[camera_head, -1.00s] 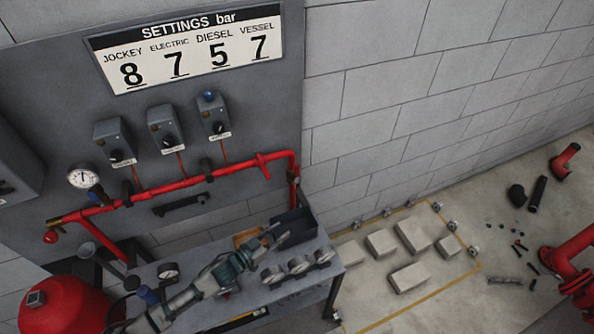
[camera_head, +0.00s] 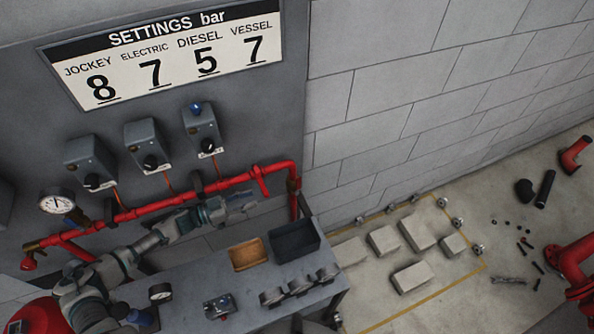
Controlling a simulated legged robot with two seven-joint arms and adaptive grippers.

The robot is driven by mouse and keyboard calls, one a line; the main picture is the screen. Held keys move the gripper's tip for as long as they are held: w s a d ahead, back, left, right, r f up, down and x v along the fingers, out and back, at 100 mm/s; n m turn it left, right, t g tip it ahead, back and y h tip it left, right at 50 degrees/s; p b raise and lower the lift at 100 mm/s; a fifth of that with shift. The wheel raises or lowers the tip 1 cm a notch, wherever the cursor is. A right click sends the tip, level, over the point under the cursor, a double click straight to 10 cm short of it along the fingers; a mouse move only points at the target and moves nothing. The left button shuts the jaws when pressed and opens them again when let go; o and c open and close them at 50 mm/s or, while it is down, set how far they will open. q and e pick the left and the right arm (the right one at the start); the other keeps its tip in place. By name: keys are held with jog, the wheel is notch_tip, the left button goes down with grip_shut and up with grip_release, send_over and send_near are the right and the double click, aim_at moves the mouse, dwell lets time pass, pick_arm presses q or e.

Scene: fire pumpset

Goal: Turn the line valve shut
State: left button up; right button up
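The red line pipe (camera_head: 150,208) runs along the grey panel and bends down at its right end. A short red handle (camera_head: 260,181) stands out across the pipe near that bend; I take it for the line valve's lever. My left arm reaches in from the lower left, in front of the panel. Its gripper (camera_head: 241,204) is just below the pipe, below and slightly left of the red handle, and looks open and empty. I see no contact with the handle. My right gripper is not in view.
A bench (camera_head: 190,285) below holds an orange tray (camera_head: 248,254), a dark bin (camera_head: 294,240) and several gauges. A pressure gauge (camera_head: 56,201) is at the pipe's left. Three control boxes (camera_head: 147,146) are above the pipe. Grey blocks lie on the floor at right.

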pick_arm(q)
jog(key=p, duration=0.2)
send_near(298, 189)
notch_tip(298, 189, up, 3)
jog(key=x, duration=0.6)
jog(key=p+x, duration=0.1)
jog(key=x, duration=0.3)
jog(key=shift+w+a+f, duration=0.15)
jog(key=shift+w, duration=0.1)
jog(key=shift+w+d, duration=0.1)
jog(key=shift+d, duration=0.1)
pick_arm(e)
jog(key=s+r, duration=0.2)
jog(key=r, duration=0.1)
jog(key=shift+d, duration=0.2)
pick_arm(q)
grip_shut()
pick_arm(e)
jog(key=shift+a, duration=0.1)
